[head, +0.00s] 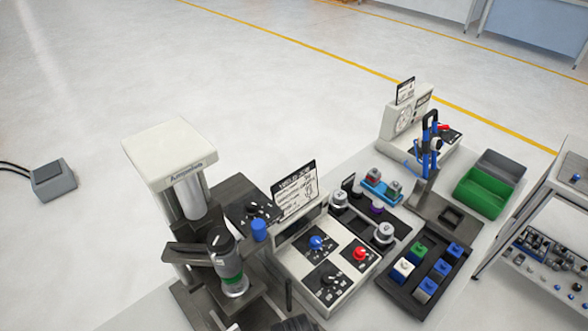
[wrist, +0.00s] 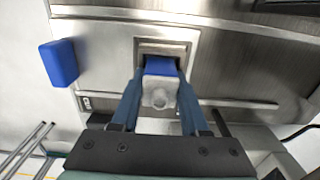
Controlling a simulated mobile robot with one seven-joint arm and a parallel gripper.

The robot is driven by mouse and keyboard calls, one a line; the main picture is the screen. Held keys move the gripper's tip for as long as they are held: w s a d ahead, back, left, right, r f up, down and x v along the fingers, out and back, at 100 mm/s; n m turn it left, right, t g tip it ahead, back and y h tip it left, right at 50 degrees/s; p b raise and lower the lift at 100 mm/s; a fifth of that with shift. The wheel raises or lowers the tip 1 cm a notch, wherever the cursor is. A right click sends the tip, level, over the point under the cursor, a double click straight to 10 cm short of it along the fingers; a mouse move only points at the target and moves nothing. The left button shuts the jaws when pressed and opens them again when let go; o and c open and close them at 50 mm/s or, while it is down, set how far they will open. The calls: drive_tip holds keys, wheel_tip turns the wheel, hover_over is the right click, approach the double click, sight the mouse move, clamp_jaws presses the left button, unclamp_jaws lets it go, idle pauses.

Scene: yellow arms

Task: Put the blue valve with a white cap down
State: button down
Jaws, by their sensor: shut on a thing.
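In the wrist view, my gripper (wrist: 160,90) is shut on the blue valve with a white cap (wrist: 160,93). One blue-grey finger is on each side of it. The white cap faces the camera, and blue body shows behind it. A square metal-framed recess (wrist: 176,47) lies directly behind the valve in a brushed metal plate (wrist: 225,60). I cannot tell whether the valve is inside the recess, touching it or above it. I cannot make out my gripper or the held valve for certain in the head view.
A blue block (wrist: 59,63) stands left of the recess. In the head view, a tall white-topped press (head: 170,150) stands left of a control panel (head: 340,300). A dark tray (head: 405,295) holds several blocks, with a green bin (head: 482,193) behind it.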

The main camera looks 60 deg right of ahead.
drive_tip(key=shift+f, duration=0.1)
drive_tip(key=shift+c, duration=2.1)
unclamp_jaws()
wheel_tip(320, 180, up, 12)
drive_tip(key=shift+r+b, duration=0.15)
drive_tip(key=shift+b, duration=0.15)
